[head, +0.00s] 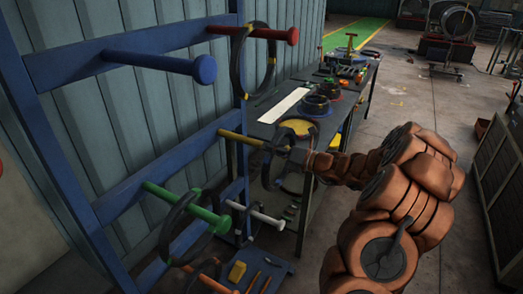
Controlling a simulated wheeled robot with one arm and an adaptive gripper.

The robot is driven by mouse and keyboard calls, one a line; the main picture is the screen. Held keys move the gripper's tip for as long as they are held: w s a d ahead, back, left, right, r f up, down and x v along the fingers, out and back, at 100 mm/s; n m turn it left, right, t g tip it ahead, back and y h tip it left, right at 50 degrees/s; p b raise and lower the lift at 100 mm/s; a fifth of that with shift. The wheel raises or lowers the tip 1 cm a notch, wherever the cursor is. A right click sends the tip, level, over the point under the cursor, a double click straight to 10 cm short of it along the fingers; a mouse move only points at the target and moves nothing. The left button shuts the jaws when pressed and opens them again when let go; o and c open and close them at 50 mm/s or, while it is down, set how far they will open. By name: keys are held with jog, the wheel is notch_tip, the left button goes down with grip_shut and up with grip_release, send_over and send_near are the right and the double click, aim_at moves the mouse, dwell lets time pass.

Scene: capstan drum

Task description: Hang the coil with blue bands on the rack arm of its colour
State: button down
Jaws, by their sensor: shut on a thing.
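The blue rack arm (170,64) sticks out from the upper left of the rack and is empty, with a round blue end. My gripper (278,150) is near the end of the yellow rack arm (240,138), lower and to the right of the blue arm. It is shut on a dark coil (266,172), which hangs down in front of the workbench. The coil's bands are too small and dark to make out. I cannot tell whether the coil touches the yellow arm. The fingertips are partly hidden.
Dark coils hang on the red arm (262,33) and the green arm (190,208). White (255,214) and orange (215,284) arms stick out lower down. The workbench (345,108) behind carries coils and tools. Open floor (400,85) lies to the right.

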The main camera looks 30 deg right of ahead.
jog(key=r+p+v, duration=0.1)
jog(key=p+v, duration=0.4)
jog(key=v, duration=1.1)
jog(key=shift+s+p, duration=0.2)
jog(key=shift+p, duration=0.15)
jog(key=shift+d, duration=0.2)
